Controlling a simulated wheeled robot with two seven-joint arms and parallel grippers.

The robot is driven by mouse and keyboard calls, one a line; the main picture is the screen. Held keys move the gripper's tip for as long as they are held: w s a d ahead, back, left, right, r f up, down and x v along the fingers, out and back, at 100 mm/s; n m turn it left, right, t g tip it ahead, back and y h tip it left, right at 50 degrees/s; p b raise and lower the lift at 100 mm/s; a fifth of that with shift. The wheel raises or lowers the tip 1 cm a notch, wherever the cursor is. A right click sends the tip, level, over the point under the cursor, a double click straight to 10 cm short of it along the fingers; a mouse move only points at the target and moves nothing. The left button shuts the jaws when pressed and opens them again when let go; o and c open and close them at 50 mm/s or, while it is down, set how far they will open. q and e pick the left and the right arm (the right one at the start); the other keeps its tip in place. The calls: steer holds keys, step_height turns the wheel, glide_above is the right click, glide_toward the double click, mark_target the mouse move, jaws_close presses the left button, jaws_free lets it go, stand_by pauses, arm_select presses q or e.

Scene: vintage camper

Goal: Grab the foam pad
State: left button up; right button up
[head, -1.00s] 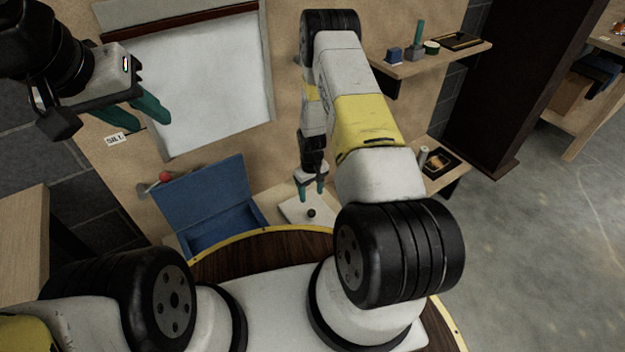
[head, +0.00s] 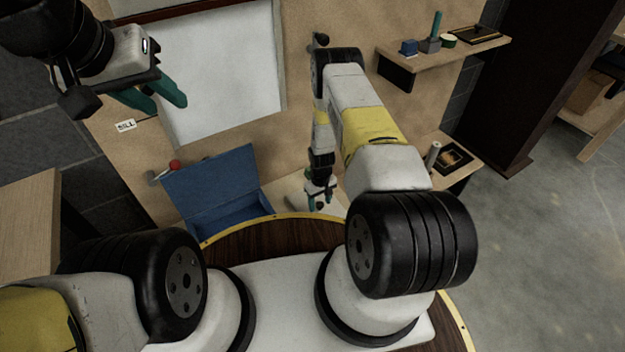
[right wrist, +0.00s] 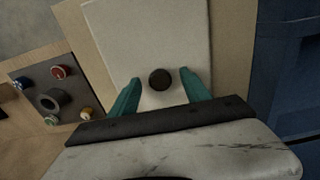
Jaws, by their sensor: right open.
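The foam pad is most likely the pale flat slab (right wrist: 150,35) under my right gripper, with a dark round knob (right wrist: 160,79) standing out from its face. In the right wrist view, my right gripper (right wrist: 162,80) is open, its two green fingers on either side of the knob. Whether they touch it cannot be told. In the head view, my right gripper (head: 320,203) is low beside the blue box, hiding much of the slab. My left gripper (head: 168,105) is raised at upper left, its green fingers apart and empty.
An open blue box (head: 225,195) lies left of my right gripper. A wooden shelf (head: 440,60) holds small items at upper right. A lower shelf (head: 460,160) holds a dark tray. A dark plate with small coloured parts (right wrist: 58,92) lies left of the slab in the wrist view.

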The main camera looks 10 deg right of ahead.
jaws_close()
stand_by(1.3)
